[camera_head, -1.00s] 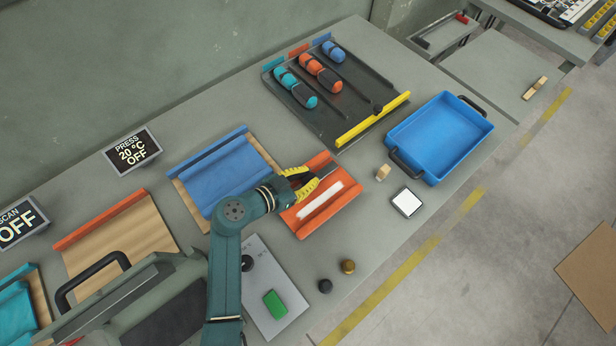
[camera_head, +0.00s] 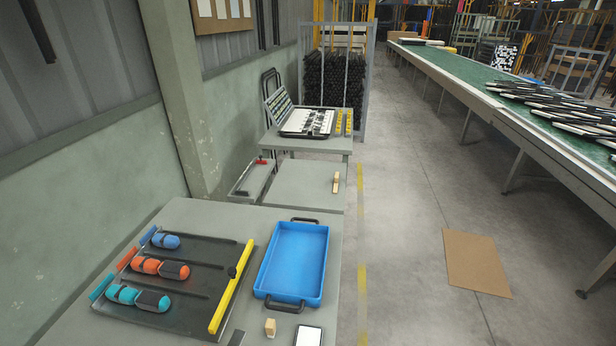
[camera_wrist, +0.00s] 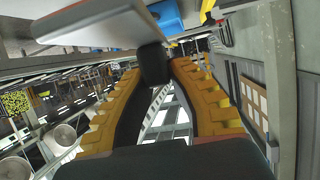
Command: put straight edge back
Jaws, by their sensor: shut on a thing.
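In the wrist view, my gripper (camera_wrist: 160,85) has its yellow ribbed fingers closed on a dark block-like grip (camera_wrist: 154,64). A pale grey flat bar (camera_wrist: 95,27) joins this grip and reaches to the upper left; it looks like the straight edge. It is held up with the room behind it. My gripper does not clearly show in the head view. A small dark grey strip (camera_head: 237,338) shows at that view's bottom edge; I cannot tell what it belongs to.
A dark tray (camera_head: 205,250) holds blue, orange and teal-handled tools, with a yellow bar (camera_head: 230,290) along its right side. Right of it are a blue bin (camera_head: 293,262), a wooden block (camera_head: 270,328) and a white-faced square (camera_head: 308,336). A side table (camera_head: 300,185) stands beyond.

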